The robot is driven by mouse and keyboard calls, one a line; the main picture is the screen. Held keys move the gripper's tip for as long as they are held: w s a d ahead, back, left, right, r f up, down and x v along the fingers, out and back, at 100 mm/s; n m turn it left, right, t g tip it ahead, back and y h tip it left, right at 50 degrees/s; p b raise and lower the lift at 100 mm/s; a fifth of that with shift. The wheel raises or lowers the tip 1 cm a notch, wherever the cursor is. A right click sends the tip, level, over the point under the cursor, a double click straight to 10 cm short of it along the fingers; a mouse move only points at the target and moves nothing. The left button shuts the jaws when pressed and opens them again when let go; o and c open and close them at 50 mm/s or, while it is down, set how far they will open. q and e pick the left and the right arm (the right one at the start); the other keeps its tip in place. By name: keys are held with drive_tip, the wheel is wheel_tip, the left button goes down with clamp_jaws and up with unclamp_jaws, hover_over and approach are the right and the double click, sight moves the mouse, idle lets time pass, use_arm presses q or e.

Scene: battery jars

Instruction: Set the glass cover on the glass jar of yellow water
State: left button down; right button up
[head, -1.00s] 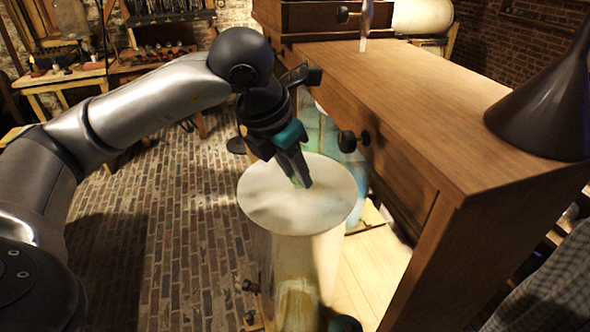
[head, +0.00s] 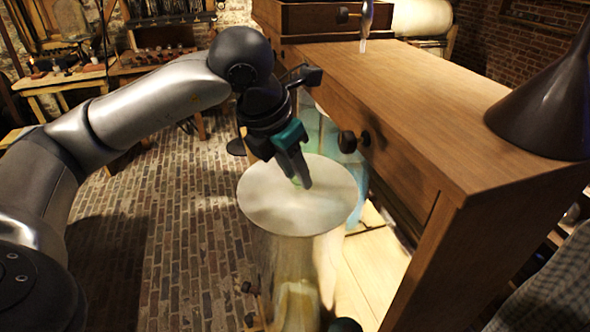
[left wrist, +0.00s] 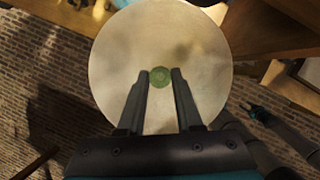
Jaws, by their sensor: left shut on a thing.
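The glass cover (head: 270,207) is a pale round disc with a small green knob (left wrist: 160,77) at its middle. My left gripper (head: 301,184) points down at the cover's middle and is shut on the knob; its two fingers (left wrist: 160,80) show on either side of the knob in the left wrist view. The cover lies level over the glass jar (head: 297,290), whose yellowish contents show through the lower wall. The cover hides the jar's rim, so I cannot tell whether they touch.
A wooden cabinet (head: 430,110) with dark knobs stands close on the right of the cover. A dark cone (head: 545,105) sits on its top. A blue-green glass vessel (head: 328,135) stands partly hidden behind the cover. Brick floor (head: 160,240) is open on the left.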

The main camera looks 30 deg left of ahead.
use_arm(q)
drive_tip(key=shift+f+b, duration=0.4)
drive_tip(key=shift+b, duration=0.05)
drive_tip(key=c, duration=0.8)
unclamp_jaws()
drive_tip(key=shift+c, duration=0.2)
drive_tip(key=d+p+v, duration=0.1)
drive_tip(key=p+v, duration=0.4)
drive_tip(key=v, duration=0.6)
drive_tip(key=shift+a+p, duration=0.4)
drive_tip(key=shift+a, duration=0.1)
drive_tip(key=shift+f, duration=0.1)
